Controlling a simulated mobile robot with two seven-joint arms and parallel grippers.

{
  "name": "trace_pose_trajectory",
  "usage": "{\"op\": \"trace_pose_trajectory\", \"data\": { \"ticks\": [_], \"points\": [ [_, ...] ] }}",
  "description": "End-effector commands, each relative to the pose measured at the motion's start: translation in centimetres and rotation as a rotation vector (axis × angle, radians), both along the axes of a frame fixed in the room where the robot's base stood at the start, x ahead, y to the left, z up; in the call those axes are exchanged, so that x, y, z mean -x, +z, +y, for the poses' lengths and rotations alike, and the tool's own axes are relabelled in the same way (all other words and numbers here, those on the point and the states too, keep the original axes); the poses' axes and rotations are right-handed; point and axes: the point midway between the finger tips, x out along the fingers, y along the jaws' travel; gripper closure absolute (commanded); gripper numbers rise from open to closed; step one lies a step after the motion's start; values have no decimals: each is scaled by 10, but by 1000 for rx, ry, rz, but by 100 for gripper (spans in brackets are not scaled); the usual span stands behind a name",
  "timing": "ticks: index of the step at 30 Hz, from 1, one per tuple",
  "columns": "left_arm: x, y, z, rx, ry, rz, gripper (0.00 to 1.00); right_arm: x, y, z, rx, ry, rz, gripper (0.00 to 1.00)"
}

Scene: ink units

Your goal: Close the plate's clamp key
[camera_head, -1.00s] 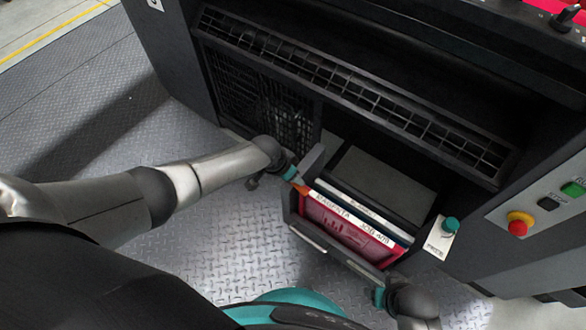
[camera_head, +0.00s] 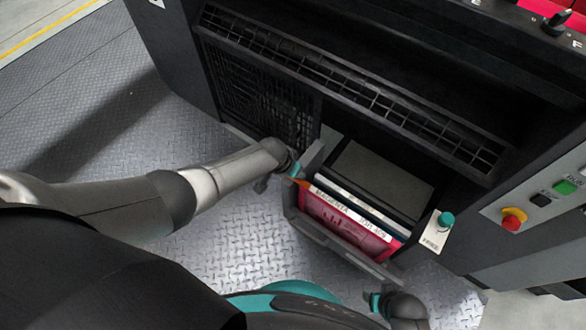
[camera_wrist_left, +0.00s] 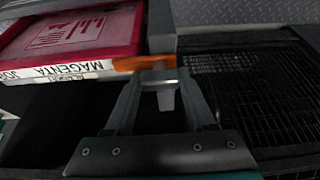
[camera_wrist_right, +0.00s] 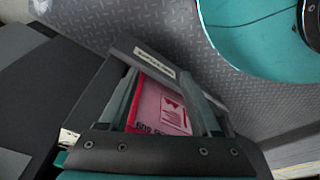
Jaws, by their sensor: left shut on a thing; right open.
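The magenta plate (camera_head: 345,222), with white labelled edges, stands in an open dark drawer (camera_head: 312,236). It also shows in the left wrist view (camera_wrist_left: 75,32) and right wrist view (camera_wrist_right: 160,108). An orange lever, seemingly the clamp key (camera_head: 301,182), sits at the plate's left end; it shows as an orange bar (camera_wrist_left: 135,63) in the left wrist view. My left gripper (camera_head: 296,176) is shut on it; the fingers hide part of it. My right gripper (camera_head: 374,304) is open and empty, just outside the drawer's right front corner.
The black machine body with a grille (camera_head: 350,90) rises behind the drawer. A teal knob (camera_head: 446,219) is right of the drawer. A panel with a red button (camera_head: 512,222) and a green button (camera_head: 565,187) is further right. Open metal floor (camera_head: 215,255) lies in front.

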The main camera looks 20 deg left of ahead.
Motion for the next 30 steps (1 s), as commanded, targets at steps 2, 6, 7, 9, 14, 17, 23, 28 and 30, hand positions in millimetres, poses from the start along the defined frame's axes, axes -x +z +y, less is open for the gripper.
{"op": "trace_pose_trajectory", "data": {
  "ticks": [2, 6, 7, 9, 14, 17, 23, 28, 30],
  "points": [
    [0, 0, -1, 4, 4, 0, 100, 0, 0, 0, 0, 0, 0, 35],
    [0, 0, -1, 4, 4, 0, 33, 0, 0, 0, 0, 0, 0, 35],
    [0, 0, 0, 4, 3, 0, 29, 0, 0, 0, 0, 0, 0, 35],
    [0, 0, 0, 4, 3, 0, 21, 0, 0, 0, 0, 0, 1, 35],
    [0, 0, 0, 2, 1, 0, 15, 0, 0, 0, 0, 0, 1, 35],
    [0, 0, 0, 2, 1, 0, 15, 0, 0, 0, 0, 0, 1, 35],
    [1, 3, 0, 2, 1, 1, 15, -1, 2, 0, -1, 0, -8, 35],
    [4, 11, 1, 1, 1, 0, 15, 10, -11, -10, 11, 3, 3, 35],
    [5, 14, 2, 0, 2, 1, 15, 15, -15, -13, 14, 3, 5, 35]
  ]
}}
